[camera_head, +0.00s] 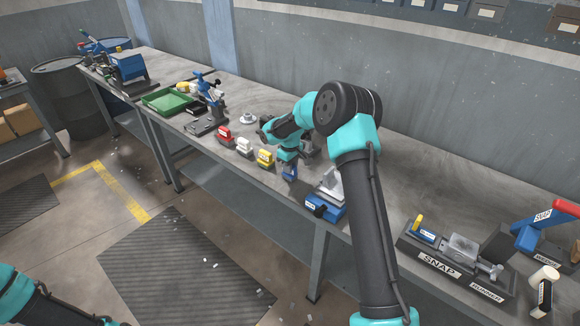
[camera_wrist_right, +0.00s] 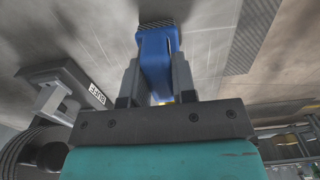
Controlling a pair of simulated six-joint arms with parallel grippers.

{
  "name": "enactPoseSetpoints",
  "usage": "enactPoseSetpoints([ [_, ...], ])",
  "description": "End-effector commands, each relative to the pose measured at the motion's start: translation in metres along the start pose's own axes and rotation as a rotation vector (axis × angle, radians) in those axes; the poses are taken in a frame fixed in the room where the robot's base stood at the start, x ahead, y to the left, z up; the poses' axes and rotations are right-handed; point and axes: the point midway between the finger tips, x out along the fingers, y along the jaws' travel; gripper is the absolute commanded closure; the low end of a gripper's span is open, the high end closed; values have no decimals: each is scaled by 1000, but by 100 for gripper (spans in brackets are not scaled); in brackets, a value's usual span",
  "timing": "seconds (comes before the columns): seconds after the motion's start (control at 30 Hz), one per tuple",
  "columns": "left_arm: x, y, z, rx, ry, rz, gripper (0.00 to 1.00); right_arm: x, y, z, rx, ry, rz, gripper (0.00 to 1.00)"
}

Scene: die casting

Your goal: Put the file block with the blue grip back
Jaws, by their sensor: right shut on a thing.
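The blue-grip file block (camera_wrist_right: 157,48) is between the fingers of my right gripper (camera_wrist_right: 157,85) in the right wrist view, its dark ribbed face pointing away from the gripper. In the head view the blue block (camera_head: 290,174) shows below my right gripper (camera_head: 289,162), at the front edge of the bench. Whether it touches the bench is not clear. File blocks with red (camera_head: 224,135), white (camera_head: 244,147) and yellow (camera_head: 265,158) grips stand in a row to its left. My left gripper is out of view; only part of that arm shows at the lower left.
A blue fixture (camera_head: 325,208) with a grey metal piece sits close to the right of the held block. The SNAP fixture (camera_head: 438,264) is at the right. My right arm covers part of the bench.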

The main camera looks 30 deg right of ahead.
Motion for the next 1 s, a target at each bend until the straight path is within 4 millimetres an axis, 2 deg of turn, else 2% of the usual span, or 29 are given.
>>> enactPoseSetpoints([
  [0.3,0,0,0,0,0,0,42,2,0,0,0,0,0,100],
  [0.33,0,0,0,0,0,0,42,2,0,0,0,0,0,72],
  [0.57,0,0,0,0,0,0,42,2,0,0,0,0,0,50],
  [0.87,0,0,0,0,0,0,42,1,0,0,1,0,0,49],
  [1.0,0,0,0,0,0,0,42,-8,0,0,1,1,1,49],
])
